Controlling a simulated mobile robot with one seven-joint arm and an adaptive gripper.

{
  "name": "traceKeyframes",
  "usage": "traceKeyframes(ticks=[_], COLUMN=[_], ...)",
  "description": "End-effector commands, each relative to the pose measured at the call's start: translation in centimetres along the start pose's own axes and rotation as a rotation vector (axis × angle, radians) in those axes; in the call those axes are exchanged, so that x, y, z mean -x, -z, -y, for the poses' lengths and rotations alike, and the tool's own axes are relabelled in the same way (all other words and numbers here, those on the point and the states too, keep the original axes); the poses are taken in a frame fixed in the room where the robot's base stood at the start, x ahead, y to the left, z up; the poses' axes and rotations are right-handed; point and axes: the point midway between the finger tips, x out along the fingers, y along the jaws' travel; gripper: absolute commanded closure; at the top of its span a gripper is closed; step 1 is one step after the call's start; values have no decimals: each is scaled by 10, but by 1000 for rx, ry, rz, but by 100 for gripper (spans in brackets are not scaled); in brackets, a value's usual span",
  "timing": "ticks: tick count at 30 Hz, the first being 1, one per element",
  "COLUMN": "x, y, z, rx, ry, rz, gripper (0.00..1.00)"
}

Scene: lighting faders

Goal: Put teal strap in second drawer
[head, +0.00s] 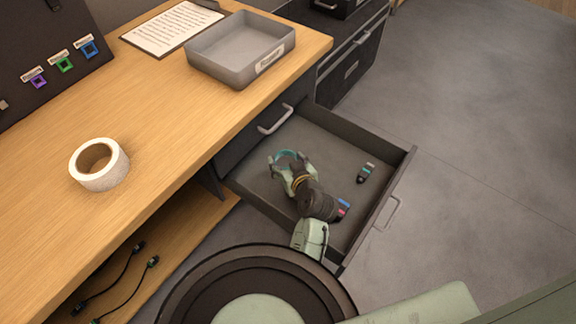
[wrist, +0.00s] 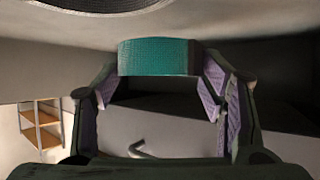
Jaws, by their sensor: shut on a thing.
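The teal strap (head: 287,153) is a small curved band at the tips of my gripper (head: 285,165). In the wrist view the teal strap (wrist: 158,57) spans between the two fingers of my gripper (wrist: 160,85), which is shut on it. The open drawer (head: 408,165) is dark grey and pulled out below a shut drawer front with a handle (head: 275,118). In the head view my gripper and the strap appear over the left part of the open drawer. Their height above its floor is hard to tell.
A small dark item with a teal mark (head: 366,172) lies in the open drawer. A blue-and-red item (head: 343,207) is partly hidden by my arm. A grey tray (head: 240,60) and a white tape roll (head: 100,165) stand on the desk (head: 150,110). Cables lie on the lower shelf.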

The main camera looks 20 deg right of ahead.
Motion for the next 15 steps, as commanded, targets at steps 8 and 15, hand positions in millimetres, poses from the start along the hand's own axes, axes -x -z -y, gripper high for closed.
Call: traceKeyframes(ticks=[8,15], x=[-14,-15], y=[-26,-28], z=[1,1], rx=[-1,0], ry=[1,1], rz=[1,1], gripper=[50,50])
